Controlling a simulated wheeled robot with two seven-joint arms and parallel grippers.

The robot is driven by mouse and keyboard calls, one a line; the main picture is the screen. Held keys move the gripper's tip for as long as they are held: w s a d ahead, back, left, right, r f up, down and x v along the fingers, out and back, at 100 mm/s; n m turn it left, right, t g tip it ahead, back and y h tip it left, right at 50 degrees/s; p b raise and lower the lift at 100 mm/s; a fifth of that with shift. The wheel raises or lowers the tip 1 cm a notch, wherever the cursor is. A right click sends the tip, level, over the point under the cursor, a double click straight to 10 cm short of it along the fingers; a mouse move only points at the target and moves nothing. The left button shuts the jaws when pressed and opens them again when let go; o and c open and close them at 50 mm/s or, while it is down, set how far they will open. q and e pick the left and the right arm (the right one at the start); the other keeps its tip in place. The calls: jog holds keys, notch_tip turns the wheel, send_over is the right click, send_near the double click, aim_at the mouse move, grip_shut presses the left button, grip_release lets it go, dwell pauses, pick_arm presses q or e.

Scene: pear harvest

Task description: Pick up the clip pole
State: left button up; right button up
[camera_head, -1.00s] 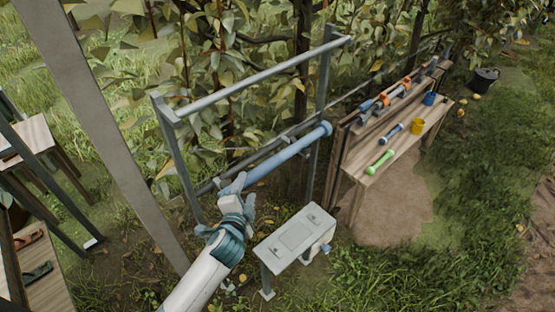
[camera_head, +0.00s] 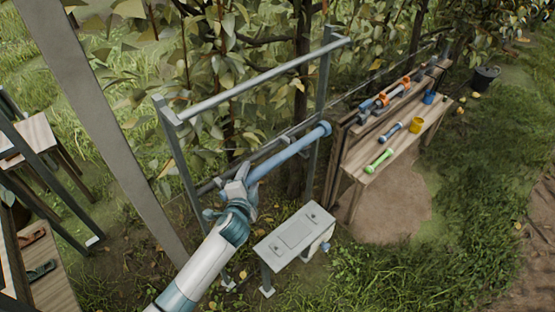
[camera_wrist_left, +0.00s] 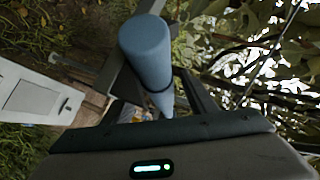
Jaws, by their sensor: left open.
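The clip pole, a long blue pole (camera_head: 290,156), lies slanted across a grey metal rack, with a round cap at its far right end. My left gripper (camera_head: 242,178) is at the pole's near left end, jaws open. In the left wrist view the thick rounded end of the pole (camera_wrist_left: 147,45) shows close up, and the pole runs between the two open fingers (camera_wrist_left: 160,88). I cannot tell whether the fingers touch it. My right gripper is not in view.
The grey rack's top bar (camera_head: 260,80) runs above the pole. A white box-like stand (camera_head: 294,236) is just below right of my arm. A wooden bench (camera_head: 411,150) with several tools and cups stands at the right. Leafy trees are behind the rack.

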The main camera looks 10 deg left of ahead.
aim_at(249, 174)
pick_arm(q)
jog(key=c, duration=1.3)
jog(key=shift+o, duration=0.2)
jog(key=shift+r, duration=0.15)
jog(key=shift+r, duration=0.6)
notch_tip(249, 174, up, 2)
jog(key=shift+r+b, duration=0.15)
jog(key=shift+b, duration=0.2)
jog(key=w+r+b+v, duration=0.1)
jog(key=r+v, duration=0.2)
jog(key=v, duration=1)
jog(key=shift+d+b, duration=0.35)
jog(key=shift+d, duration=0.05)
jog(key=shift+s, duration=0.2)
